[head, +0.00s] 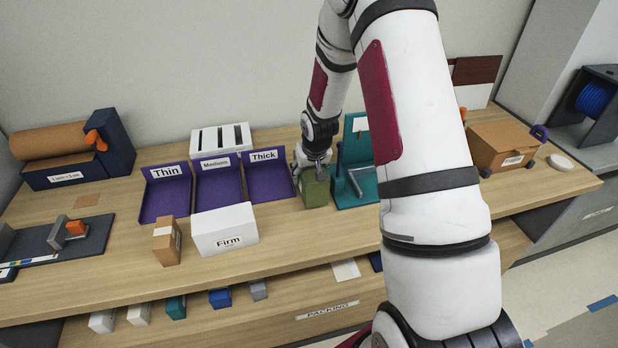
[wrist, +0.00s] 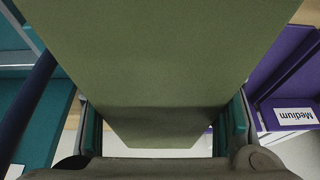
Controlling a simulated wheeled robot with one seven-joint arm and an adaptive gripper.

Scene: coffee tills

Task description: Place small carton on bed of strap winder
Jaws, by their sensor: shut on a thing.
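My gripper (head: 318,166) is shut on an olive-green box (head: 317,192), right of the purple trays. In the wrist view the same box (wrist: 165,50) fills the middle, between my fingers (wrist: 165,135). I cannot tell whether its base touches the bench. A small tan carton (head: 163,246) with a white label stands upright at the front left, apart from my gripper. A dark frame with a blue reel (head: 592,98), which looks like the strap winder, stands at the far right; its bed is not clearly visible. A teal fixture (head: 349,199) with a metal bracket is just right of the held box.
Purple trays marked Thin, Medium (head: 216,186) and Thick stand left of my gripper. A white Firm box (head: 224,229) stands before them. A larger brown carton (head: 498,143) is at the right. My arm hides part of the bench. The front middle of the bench (head: 300,245) is clear.

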